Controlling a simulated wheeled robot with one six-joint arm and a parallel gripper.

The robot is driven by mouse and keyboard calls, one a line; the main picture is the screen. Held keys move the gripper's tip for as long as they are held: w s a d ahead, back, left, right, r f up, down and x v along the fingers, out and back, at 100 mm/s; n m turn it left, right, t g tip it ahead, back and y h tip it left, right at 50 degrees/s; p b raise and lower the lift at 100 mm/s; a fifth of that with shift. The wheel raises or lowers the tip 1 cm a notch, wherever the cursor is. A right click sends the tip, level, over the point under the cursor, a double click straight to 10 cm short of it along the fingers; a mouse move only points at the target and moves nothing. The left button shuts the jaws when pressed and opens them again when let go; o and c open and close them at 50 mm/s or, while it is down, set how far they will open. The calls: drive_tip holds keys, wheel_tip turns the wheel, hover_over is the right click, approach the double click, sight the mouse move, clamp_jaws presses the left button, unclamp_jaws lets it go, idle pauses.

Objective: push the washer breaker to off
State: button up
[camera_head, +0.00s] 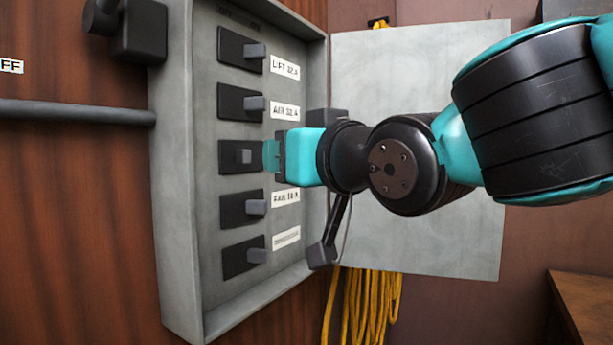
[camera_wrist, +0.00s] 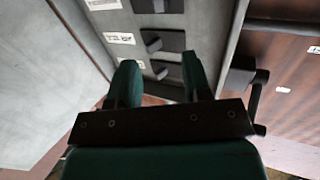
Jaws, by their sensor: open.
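A grey breaker panel (camera_head: 180,180) holds a column of black breakers with grey levers. The middle breaker (camera_head: 231,172) has its label hidden behind my gripper, so I cannot read whether it is the washer one. Its lever (camera_head: 243,156) sits further left than the other levers. My gripper (camera_head: 272,155) is level with this breaker, just right of its lever; I cannot tell whether they touch. In the wrist view my gripper (camera_wrist: 160,82) is open, its two fingers apart with nothing held between them.
Above are the LIFT (camera_head: 238,48) and AIR (camera_head: 238,102) breakers; below are the FAN breaker (camera_head: 236,210) and one with an unreadable label (camera_head: 240,260). The open panel door (camera_head: 420,250) stands right, behind my arm. Yellow cable (camera_head: 365,300) hangs below it.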

drive_tip(key=shift+v, duration=1.45)
drive_tip(key=d+f+g+h, duration=0.25)
drive_tip(key=f+g, duration=0.25)
drive_tip(key=f, duration=0.6)
drive_tip(key=s+d+f+g+h, duration=0.1)
drive_tip(key=s+d+f+g, duration=0.3)
drive_tip(key=s+f, duration=0.4)
drive_tip(key=s+d+f+n+g+h, duration=0.1)
drive_tip(key=s+d+f+g, duration=0.4)
drive_tip(key=s+f, duration=0.3)
drive_tip(key=shift+s+g, duration=0.25)
drive_tip(key=shift+g, duration=0.65)
drive_tip(key=shift+c, duration=0.4)
